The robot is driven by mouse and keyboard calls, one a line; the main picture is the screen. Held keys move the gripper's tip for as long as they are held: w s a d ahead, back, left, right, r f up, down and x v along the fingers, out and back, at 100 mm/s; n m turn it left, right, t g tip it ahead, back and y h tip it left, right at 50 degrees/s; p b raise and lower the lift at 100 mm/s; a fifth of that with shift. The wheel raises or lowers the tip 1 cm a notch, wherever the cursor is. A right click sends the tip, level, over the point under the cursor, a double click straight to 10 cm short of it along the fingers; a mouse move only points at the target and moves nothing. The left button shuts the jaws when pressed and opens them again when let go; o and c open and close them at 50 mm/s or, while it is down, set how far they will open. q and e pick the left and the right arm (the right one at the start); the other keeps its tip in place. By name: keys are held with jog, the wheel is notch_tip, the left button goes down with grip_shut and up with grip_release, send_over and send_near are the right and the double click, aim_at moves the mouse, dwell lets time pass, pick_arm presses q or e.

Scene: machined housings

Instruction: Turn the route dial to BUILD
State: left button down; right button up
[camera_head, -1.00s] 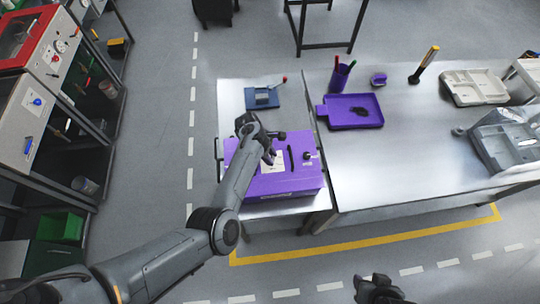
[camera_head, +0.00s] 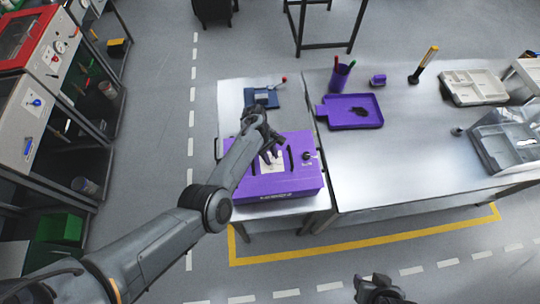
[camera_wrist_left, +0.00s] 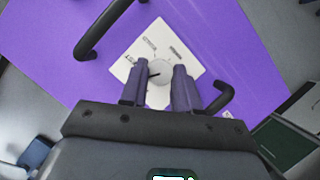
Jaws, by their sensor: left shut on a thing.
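The route dial (camera_wrist_left: 158,68) is a round pale knob on a white label plate (camera_wrist_left: 198,70), fixed on the top of a purple housing (camera_wrist_left: 220,35). Its dark pointer mark points left in the left wrist view. Printed words surround the dial, too small to read. My left gripper (camera_wrist_left: 161,74) is shut on the dial, one finger on each side. In the head view the left gripper (camera_head: 270,153) reaches down over the plate on the purple housing (camera_head: 290,187) and hides the dial. My right gripper (camera_head: 378,290) is at the bottom edge, far from the housing; its jaws are unclear.
Black handles (camera_wrist_left: 100,30) rise from the housing beside the plate. A small black knob (camera_head: 306,156) sits at its right. Behind it lies a blue fixture (camera_head: 262,98) with a red-tipped lever. A purple tray (camera_head: 340,112) and purple cup (camera_head: 340,78) stand on the right-hand table.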

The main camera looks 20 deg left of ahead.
pick_arm(q)
jog(key=m+b, duration=0.1)
jog(key=m, duration=0.1)
jog(key=m+g+y, duration=0.1)
jog(key=m, duration=0.1)
jog(key=shift+w+f+m+b, duration=0.15)
jog(key=shift+m+b, duration=0.2)
jog(key=shift+m, duration=0.05)
jog(key=m+y+b, duration=0.1)
jog(key=m, duration=0.1)
jog(key=m+g+b, duration=0.1)
jog(key=m, duration=0.2)
jog(key=shift+d+y, duration=0.2)
jog(key=shift+y, duration=0.2)
jog(key=m+y, duration=0.1)
jog(key=m, duration=0.3)
jog(key=shift+d+g+b, duration=0.15)
jog(key=shift+g+b, duration=0.25)
jog(key=m+y, duration=0.1)
jog(key=m, duration=0.2)
jog(key=shift+d+y, duration=0.1)
jog(key=shift+y, duration=0.2)
jog(key=shift+m+y, duration=0.3)
jog(key=shift+m, duration=0.4)
jog(key=c, duration=0.8)
grip_release()
jog(key=shift+d, duration=0.1)
